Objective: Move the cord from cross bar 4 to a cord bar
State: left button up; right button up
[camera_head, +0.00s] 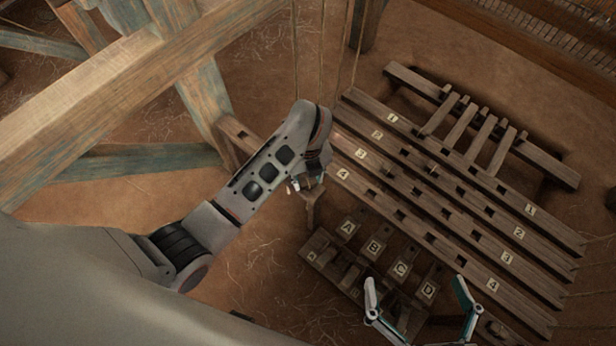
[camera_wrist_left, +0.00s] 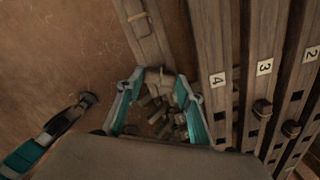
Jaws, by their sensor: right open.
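Cross bar 4 (camera_head: 400,221) is the nearest of several parallel numbered wooden bars; it also shows in the left wrist view (camera_wrist_left: 222,120). My left gripper (camera_head: 308,186) is beside its left end, just left of the label 4. In the left wrist view, my left gripper's teal fingers (camera_wrist_left: 160,78) stand apart, with a small brown piece at the end of a wooden beam (camera_wrist_left: 147,30) between their tips. Whether they press on it is unclear. My right gripper (camera_head: 418,300) is open near the label D. I cannot make out a cord on cross bar 4.
Pieces labelled A to D (camera_head: 373,248) lie in front of cross bar 4. Thin cords (camera_head: 325,50) hang behind my left gripper. A slatted wooden bar (camera_head: 545,160) lies behind the cross bars. Large timbers (camera_head: 110,85) cross the upper left. Bare floor (camera_head: 250,250) lies below my left arm.

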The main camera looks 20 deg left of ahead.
aim_at(308, 182)
pick_arm(q)
jog(key=shift+o, duration=1.3)
notch_tip(308, 182, up, 12)
